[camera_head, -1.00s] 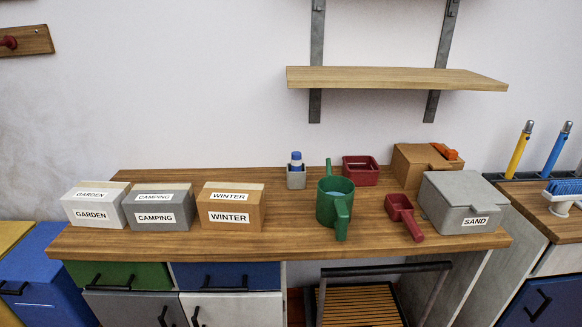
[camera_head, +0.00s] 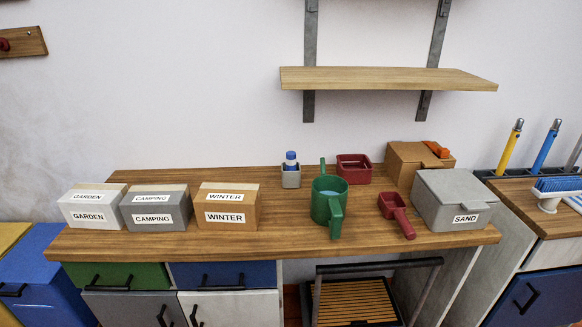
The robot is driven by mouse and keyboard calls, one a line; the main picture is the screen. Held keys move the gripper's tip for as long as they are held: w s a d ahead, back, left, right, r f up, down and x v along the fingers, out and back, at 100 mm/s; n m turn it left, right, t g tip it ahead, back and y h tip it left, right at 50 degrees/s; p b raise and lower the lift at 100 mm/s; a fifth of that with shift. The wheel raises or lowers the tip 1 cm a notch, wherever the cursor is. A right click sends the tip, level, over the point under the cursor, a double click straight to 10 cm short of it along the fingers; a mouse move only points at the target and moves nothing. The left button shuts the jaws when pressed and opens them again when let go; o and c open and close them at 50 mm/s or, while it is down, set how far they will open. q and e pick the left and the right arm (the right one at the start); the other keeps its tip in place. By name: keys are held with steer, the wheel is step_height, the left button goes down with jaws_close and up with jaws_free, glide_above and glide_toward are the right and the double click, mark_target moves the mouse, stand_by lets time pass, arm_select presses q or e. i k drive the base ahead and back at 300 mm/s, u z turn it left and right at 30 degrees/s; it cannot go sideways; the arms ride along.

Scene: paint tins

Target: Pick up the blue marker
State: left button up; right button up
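A blue marker (camera_head: 291,158) with a darker blue cap stands upright in a small grey holder (camera_head: 291,178) at the back middle of the wooden workbench. Only its upper part shows above the holder's rim. Neither of my grippers is in view.
A wooden shelf (camera_head: 390,79) hangs above. The front middle is clear.

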mark_target(290, 158)
steer(key=u, duration=0.05)
steer(key=k, duration=0.5)
steer(key=z, duration=0.7)
steer(key=i, duration=0.7)
steer(key=u, duration=0.45)
steer(key=i, duration=0.6)
steer(key=u, duration=0.7)
